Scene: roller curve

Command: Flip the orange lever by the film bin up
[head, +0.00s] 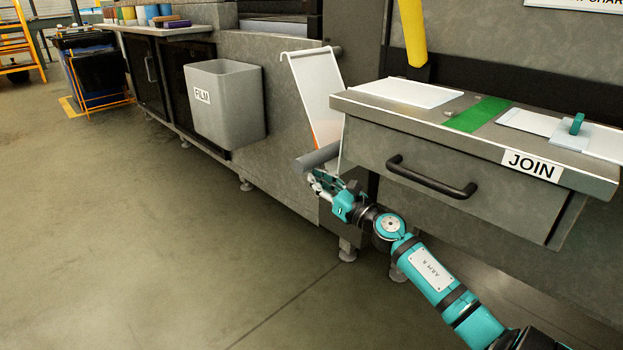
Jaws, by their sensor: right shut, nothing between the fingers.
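The grey film bin (225,105), labelled FILM, hangs on the machine's side at the left centre. I cannot clearly make out the orange lever; an orange patch (325,133) shows at the lower part of the white sheet, and I cannot tell whether it belongs to the lever. My right gripper (317,182) is shut and empty, just below a grey roller (317,156) to the right of the bin. I cannot tell whether it touches the roller. My left gripper is out of view.
A white sheet (314,84) slopes down to the grey roller. The floor at the left is open.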

